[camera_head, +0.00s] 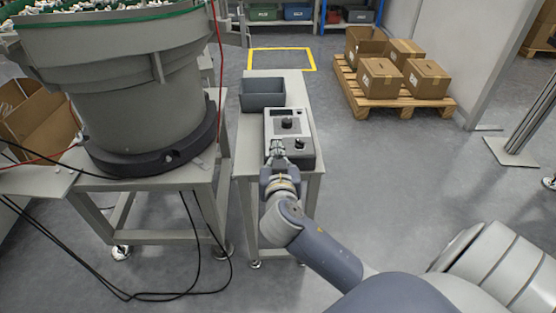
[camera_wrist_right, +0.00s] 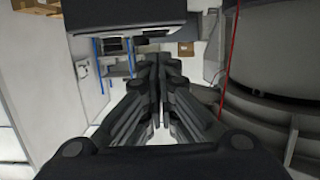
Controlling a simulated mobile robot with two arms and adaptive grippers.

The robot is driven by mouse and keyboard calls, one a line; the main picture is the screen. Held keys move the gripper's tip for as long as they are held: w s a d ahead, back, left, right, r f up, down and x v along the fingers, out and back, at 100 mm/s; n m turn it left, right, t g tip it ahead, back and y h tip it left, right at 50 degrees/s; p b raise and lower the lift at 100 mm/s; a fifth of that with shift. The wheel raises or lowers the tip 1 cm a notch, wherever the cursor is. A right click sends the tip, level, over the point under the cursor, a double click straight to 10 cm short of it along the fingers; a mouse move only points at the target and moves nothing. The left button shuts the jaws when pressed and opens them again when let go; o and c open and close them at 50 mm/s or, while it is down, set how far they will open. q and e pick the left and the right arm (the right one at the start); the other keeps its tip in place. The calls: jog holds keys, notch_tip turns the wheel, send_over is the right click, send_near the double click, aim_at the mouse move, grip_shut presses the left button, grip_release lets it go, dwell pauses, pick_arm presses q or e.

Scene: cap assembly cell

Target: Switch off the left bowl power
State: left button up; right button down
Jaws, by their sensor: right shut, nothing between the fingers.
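The bowl feeder (camera_head: 150,90) is a large grey drum with a green rim on a stand at the left of the head view. A control box (camera_head: 290,138) with a black dial (camera_head: 287,124), a small display and a smaller knob (camera_head: 299,145) sits on a narrow stand right of it. My right gripper (camera_head: 276,147) is shut and empty at the control box's near left side. Whether it touches the box cannot be told. In the right wrist view its fingers (camera_wrist_right: 160,70) are together, with a dark box-like body above them. My left gripper is not in view.
A dark grey bin (camera_head: 262,94) stands behind the control box on the same stand (camera_head: 248,140). Black cables (camera_head: 196,240) hang to the floor below the feeder. A pallet (camera_head: 375,95) with cardboard boxes stands at the back right.

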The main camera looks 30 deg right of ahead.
jog(key=shift+v, duration=1.75)
